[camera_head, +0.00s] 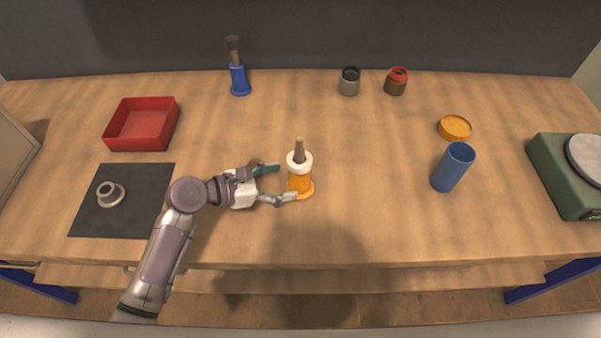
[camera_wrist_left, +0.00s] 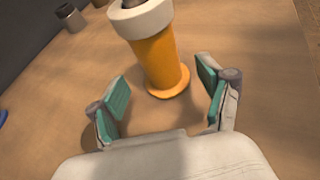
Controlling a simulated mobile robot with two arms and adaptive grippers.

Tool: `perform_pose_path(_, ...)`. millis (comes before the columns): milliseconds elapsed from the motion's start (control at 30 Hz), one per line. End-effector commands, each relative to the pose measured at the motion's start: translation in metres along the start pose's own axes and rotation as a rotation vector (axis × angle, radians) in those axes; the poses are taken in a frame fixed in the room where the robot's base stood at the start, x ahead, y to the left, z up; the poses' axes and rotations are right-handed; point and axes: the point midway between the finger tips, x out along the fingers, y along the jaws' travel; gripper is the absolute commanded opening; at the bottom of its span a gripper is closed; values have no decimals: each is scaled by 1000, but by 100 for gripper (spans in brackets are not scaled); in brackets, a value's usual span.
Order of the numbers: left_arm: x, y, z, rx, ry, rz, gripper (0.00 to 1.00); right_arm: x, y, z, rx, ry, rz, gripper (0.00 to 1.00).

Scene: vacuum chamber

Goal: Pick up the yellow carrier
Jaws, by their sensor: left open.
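The yellow carrier (camera_head: 300,184) stands upright near the middle of the table. It has an orange-yellow body with a wide foot, a white collar and a brown stick on top. My left gripper (camera_head: 286,182) is open, low over the table, just left of the carrier, with its fingers pointing at it. In the left wrist view the carrier (camera_wrist_left: 158,62) stands just ahead of the two teal-padded fingers (camera_wrist_left: 163,92), roughly between their lines. The fingers do not close on it. The carrier's top is cut off in that view. My right gripper is not in view.
A blue holder with a brush (camera_head: 239,80) and two small jars (camera_head: 349,82) (camera_head: 396,82) stand at the back. A red tray (camera_head: 141,130) and a dark mat with a grey part (camera_head: 110,194) are left. A blue cup (camera_head: 452,168), yellow lid (camera_head: 455,127) and green scale (camera_head: 570,180) are right.

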Motion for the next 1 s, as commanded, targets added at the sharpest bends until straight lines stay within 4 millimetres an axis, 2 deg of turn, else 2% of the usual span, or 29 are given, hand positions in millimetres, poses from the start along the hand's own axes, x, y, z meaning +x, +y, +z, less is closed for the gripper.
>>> perform_pose_path(200, 21, 0, -2, 0, -1, -1, 79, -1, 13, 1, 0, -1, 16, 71)
perform_pose_path(400, 48, 0, -5, 0, 1, 1, 79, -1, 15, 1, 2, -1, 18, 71)
perform_pose_path(700, 54, 0, -6, 0, 1, 2, 79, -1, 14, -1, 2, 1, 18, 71)
perform_pose_path(767, 54, 0, -6, 0, 1, 2, 72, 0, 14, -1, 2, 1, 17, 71)
perform_pose_path(1000, 54, 0, -6, 0, 1, 2, 32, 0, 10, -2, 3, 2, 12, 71)
